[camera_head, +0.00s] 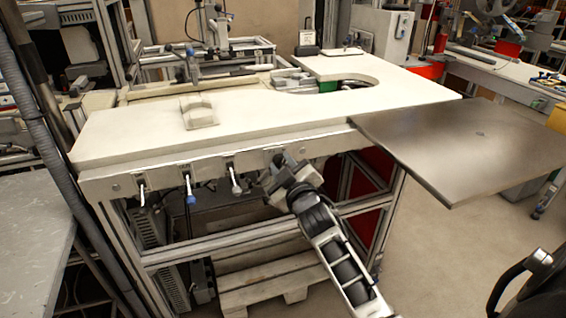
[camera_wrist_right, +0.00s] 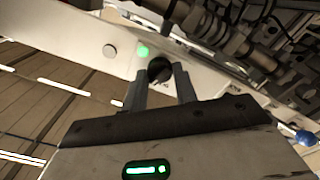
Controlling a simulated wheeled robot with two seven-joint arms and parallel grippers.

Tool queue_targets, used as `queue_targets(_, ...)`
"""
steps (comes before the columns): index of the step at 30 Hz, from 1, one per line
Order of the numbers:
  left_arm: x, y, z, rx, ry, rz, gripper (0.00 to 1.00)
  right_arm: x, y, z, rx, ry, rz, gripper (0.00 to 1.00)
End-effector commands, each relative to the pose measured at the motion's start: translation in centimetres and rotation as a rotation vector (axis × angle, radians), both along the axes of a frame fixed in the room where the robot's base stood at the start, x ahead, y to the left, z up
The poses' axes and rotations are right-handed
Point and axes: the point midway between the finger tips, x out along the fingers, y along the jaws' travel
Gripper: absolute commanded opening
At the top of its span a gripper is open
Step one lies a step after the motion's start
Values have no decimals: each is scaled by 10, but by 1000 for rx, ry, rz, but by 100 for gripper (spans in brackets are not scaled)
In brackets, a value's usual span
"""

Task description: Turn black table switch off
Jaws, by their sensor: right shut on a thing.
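The black table switch (camera_wrist_right: 159,68) is a round dark knob on the pale front panel of the table, seen in the right wrist view. A green light (camera_wrist_right: 143,50) glows on the panel beside it. My right gripper (camera_wrist_right: 160,85) has its two fingers around the knob and is shut on it. In the head view my right gripper (camera_head: 283,168) is at the right part of the table's front panel (camera_head: 215,172) and hides the knob. My left gripper is not in view.
The white table (camera_head: 270,108) has a small light block (camera_head: 197,112) on top. Several levers, one blue-tipped (camera_head: 190,198), hang along the front panel left of my right gripper. A dark metal plate (camera_head: 480,145) juts out at the right. A wooden pallet (camera_head: 265,283) lies below.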

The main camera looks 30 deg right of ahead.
Motion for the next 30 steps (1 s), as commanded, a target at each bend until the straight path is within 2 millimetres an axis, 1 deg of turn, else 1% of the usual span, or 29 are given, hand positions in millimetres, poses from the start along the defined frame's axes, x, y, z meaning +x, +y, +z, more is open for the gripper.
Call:
queue_targets(1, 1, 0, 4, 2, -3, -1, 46, 0, 0, 1, -44, 13, 0, 6)
queue_targets(3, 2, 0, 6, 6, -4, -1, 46, 0, 0, 0, -110, 30, 0, 6)
queue_targets(10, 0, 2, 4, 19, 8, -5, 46, 0, 0, 0, -323, 80, 1, 6)
queue_targets(18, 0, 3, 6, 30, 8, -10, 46, 0, 1, -1, -567, 138, 1, 6)
queue_targets(24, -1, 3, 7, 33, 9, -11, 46, 0, 0, -1, -722, 175, 0, 6)
queue_targets(30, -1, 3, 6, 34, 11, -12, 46, 0, 0, -1, -834, 202, 0, 6)
